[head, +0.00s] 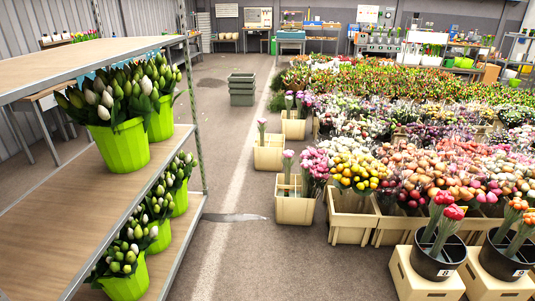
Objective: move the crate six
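Several beige crates stand on the floor; I cannot read a six on any of them. One crate (269,155) and another crate (293,208) stand at the left edge of the flower field, holding a few pink tulips. A third crate (352,222) holds yellow and orange flowers. At the front right, black buckets (436,266) with tulips stand on beige crates (424,287); the buckets carry small white labels too small to read surely. Neither of my grippers is in view.
A metal shelf rack (65,225) with lime green pots (122,147) of white tulips stands close on the left. Stacked grey-green crates (242,90) stand farther back. Workbenches line the back wall.

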